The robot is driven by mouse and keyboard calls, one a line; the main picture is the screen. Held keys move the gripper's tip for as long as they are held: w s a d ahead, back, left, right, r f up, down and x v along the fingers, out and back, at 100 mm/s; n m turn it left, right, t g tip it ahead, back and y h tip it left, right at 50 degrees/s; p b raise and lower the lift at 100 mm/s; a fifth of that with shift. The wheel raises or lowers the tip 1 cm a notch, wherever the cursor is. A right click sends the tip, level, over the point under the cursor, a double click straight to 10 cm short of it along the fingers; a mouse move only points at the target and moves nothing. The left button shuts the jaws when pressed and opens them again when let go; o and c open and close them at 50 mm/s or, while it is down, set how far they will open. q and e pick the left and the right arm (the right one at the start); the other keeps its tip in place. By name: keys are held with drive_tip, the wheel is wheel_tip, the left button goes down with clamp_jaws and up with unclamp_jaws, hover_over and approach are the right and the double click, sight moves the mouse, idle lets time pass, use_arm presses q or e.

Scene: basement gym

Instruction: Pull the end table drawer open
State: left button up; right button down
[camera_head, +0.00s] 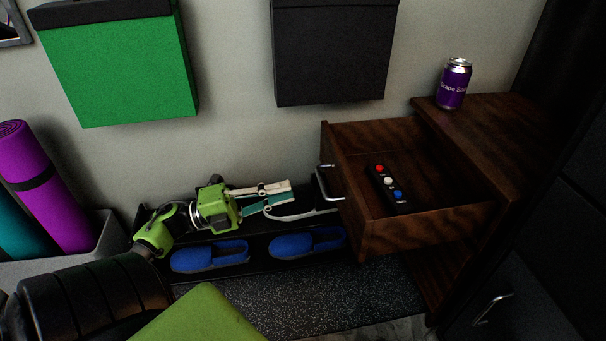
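The end table (490,130) is dark wood and stands at the right. Its drawer (375,232) is pulled well out to the left, and its inside shows. A bent metal handle (328,183) is on the drawer's front, facing left. My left gripper (291,192) is just left of the handle, pointing right at it, with a visible gap between fingertips and handle. Its fingers are seen from the side, so their opening is unclear, and nothing shows held in them. My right gripper is not in view.
A black remote (389,188) with coloured buttons lies in the drawer. A purple soda can (454,84) stands on the table top. A low rack with blue shoes (210,256) is under my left arm. Rolled mats (48,185) stand in a bin at left. Green (120,75) and black (332,55) boxes are on the wall.

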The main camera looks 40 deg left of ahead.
use_arm(q)
drive_tip(key=shift+v, duration=1.15)
